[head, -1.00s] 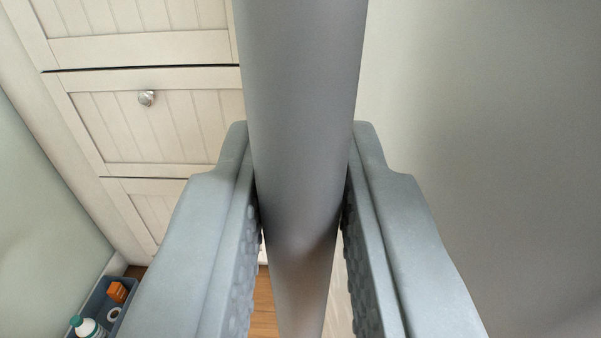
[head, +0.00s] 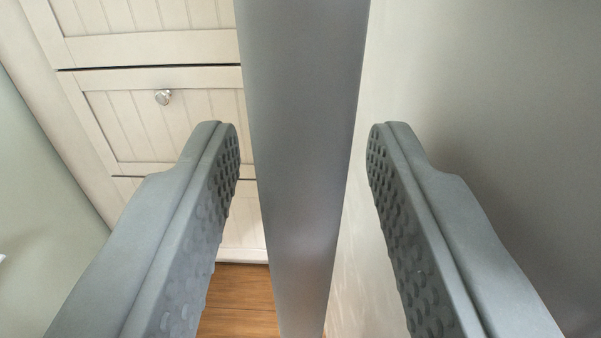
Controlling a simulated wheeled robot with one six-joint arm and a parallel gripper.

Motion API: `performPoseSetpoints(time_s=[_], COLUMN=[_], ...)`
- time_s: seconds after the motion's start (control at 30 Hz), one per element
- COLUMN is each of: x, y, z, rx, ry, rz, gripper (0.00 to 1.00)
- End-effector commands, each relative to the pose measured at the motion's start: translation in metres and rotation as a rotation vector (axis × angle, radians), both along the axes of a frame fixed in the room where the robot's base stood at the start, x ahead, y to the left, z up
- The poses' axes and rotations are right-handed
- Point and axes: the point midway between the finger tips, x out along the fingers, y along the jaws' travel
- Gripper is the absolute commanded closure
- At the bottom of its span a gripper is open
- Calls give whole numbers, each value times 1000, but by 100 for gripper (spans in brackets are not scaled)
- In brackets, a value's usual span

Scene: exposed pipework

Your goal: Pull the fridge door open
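A long grey bar (head: 300,150), which looks like the fridge door's handle, runs from the top to the bottom of the head view. My gripper (head: 304,130) is open, with one finger on each side of the bar. A gap shows between each finger's studded pad and the bar, so neither finger touches it. The smooth grey surface on the right (head: 490,110) looks like the fridge door. Its edges are out of view, so I cannot tell whether it stands ajar.
A cream panelled cabinet (head: 150,120) with a round metal knob (head: 163,97) stands on the left. A pale green wall (head: 40,210) is at the far left. Wooden floor (head: 238,300) shows below.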

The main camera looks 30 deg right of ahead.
Motion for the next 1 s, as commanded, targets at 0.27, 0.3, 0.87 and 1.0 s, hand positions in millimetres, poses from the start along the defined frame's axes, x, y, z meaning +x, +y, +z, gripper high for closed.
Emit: performPoseSetpoints(time_s=[0.27, 0.3, 0.87, 1.0], x=[-1, -3, -82, -105], y=[1, 2, 57, 73], z=[0, 0, 0, -1], rx=[0, 0, 0, 1], ry=[0, 0, 0, 1], rz=[0, 1, 3, 3], gripper=[63, 63, 63, 63])
